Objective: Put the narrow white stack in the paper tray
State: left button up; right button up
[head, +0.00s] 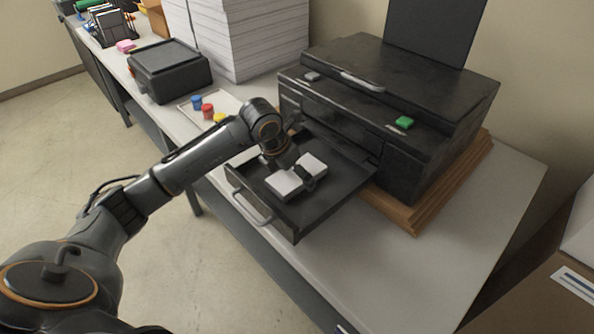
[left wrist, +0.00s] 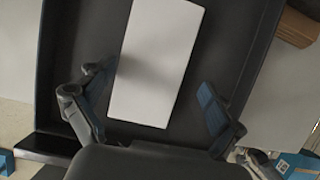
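The narrow white stack (head: 284,184) lies flat in the pulled-out black paper tray (head: 322,212) at the front of the black printer. My left gripper (head: 297,175) is over the stack and hides its middle in the head view. In the left wrist view the stack (left wrist: 155,62) lies between the two fingers of my left gripper (left wrist: 152,95). The fingers are spread wide, with dark tray floor showing between each finger and the stack. My right gripper is in neither view.
Tall white paper stacks (head: 250,40), a black box (head: 170,70) and small coloured pots (head: 207,110) are farther left. The table's right front (head: 390,270) is clear.

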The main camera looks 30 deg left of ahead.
aim_at(289, 178)
pick_arm(q)
jog(key=shift+w, duration=0.15)
jog(key=v, duration=0.2)
jog(key=b+v, duration=0.1)
jog(key=w+v, duration=0.1)
jog(key=v, duration=0.1)
jog(key=shift+a+r+b, duration=0.3)
jog(key=shift+r, duration=0.15)
jog(key=v, duration=0.6)
jog(key=shift+s+b, duration=0.3)
jog(key=shift+b, duration=0.15)
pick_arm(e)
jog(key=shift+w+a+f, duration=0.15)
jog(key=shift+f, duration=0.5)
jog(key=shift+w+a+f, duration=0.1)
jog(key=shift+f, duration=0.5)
